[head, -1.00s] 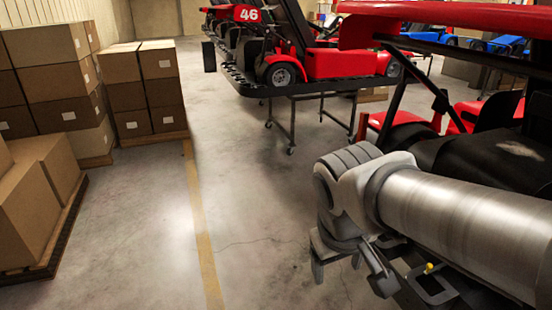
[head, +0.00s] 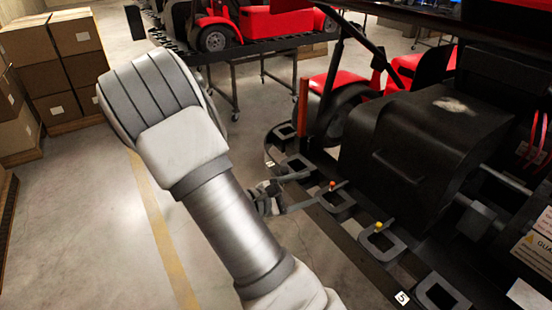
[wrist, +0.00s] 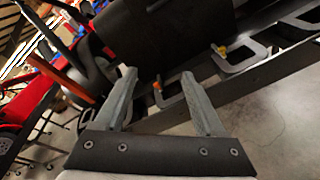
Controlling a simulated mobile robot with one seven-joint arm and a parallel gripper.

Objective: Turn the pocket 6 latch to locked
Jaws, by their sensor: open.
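Grey U-shaped pockets run along the dark rail. One pocket (head: 383,243) has a yellow-knobbed latch (head: 379,226); the pocket beyond it (head: 340,201) has an orange-knobbed latch (head: 332,184). A tag reading 5 (head: 402,298) sits by the nearest pocket (head: 440,293); I cannot read which pocket is 6. My gripper (head: 290,192) is open and empty beside the rail, close to the orange latch. In the wrist view, the orange knob (wrist: 157,86) appears between the fingertips of my gripper (wrist: 158,73), and the yellow knob (wrist: 221,50) lies to the right. Contact cannot be told.
A black engine cover (head: 420,140) rises just behind the rail. Red kart parts (head: 400,70) and a black strut stand farther back. Another red kart on a stand (head: 262,25) is at the back. Boxes (head: 70,60) are stacked at left. The concrete floor left of the rail is clear.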

